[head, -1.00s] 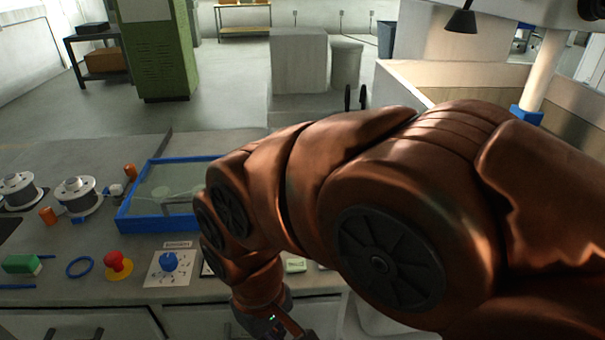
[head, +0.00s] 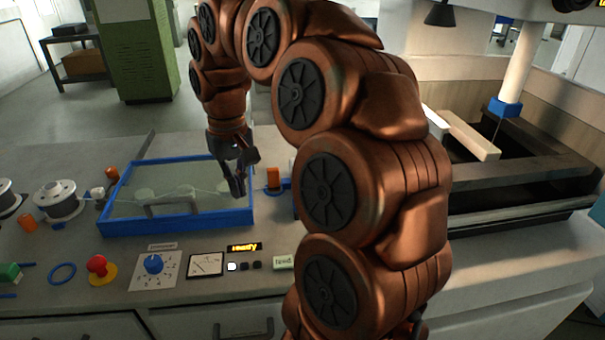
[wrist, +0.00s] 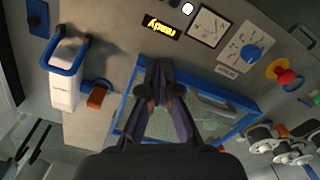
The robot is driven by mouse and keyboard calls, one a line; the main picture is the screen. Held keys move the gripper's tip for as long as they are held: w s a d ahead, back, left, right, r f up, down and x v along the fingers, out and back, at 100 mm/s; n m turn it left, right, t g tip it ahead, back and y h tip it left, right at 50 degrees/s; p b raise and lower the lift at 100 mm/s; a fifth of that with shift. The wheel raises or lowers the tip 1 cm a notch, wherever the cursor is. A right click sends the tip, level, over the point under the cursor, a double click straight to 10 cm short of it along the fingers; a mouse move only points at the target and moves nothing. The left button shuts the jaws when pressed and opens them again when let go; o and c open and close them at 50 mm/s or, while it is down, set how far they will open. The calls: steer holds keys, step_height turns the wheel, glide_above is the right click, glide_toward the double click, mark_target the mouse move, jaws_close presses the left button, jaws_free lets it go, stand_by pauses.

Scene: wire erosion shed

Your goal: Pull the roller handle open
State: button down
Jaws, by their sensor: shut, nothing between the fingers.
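A blue-framed clear cover (head: 180,228) lies on the bench in the head view, with a grey bar handle (head: 170,205) near its front edge. Pale rollers show dimly through the pane. In the wrist view the blue frame (wrist: 228,140) and the grey handle (wrist: 214,107) lie right of my fingers. My gripper (head: 238,190) points down above the right part of the cover, right of the handle and apart from it. Its fingers are together and empty in the wrist view (wrist: 161,65), hiding part of the frame and pane.
A knob plate (head: 153,264), dial meter (head: 206,264), "ready" display (head: 244,247) and red button (head: 98,266) line the bench front. Wire spools (head: 55,198) stand left. An orange knob (head: 273,178) is right of the cover. A white box with a blue handle (wrist: 63,91) shows in the wrist view.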

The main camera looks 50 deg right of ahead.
steer(key=w+d+m, duration=0.1)
steer(key=d+m, duration=0.4)
steer(key=d, duration=1.6)
steer(key=shift+w+d+r, duration=0.15)
steer(key=shift+w+r, duration=0.15)
steer(key=shift+w, duration=0.05)
steer(key=shift+s+f+p, duration=0.1)
steer(key=shift+f+p, duration=0.9)
steer(key=shift+f, duration=4)
steer(key=shift+s+m+b, duration=0.15)
steer(key=shift+m+b, duration=0.15)
steer(key=shift+b, duration=0.3)
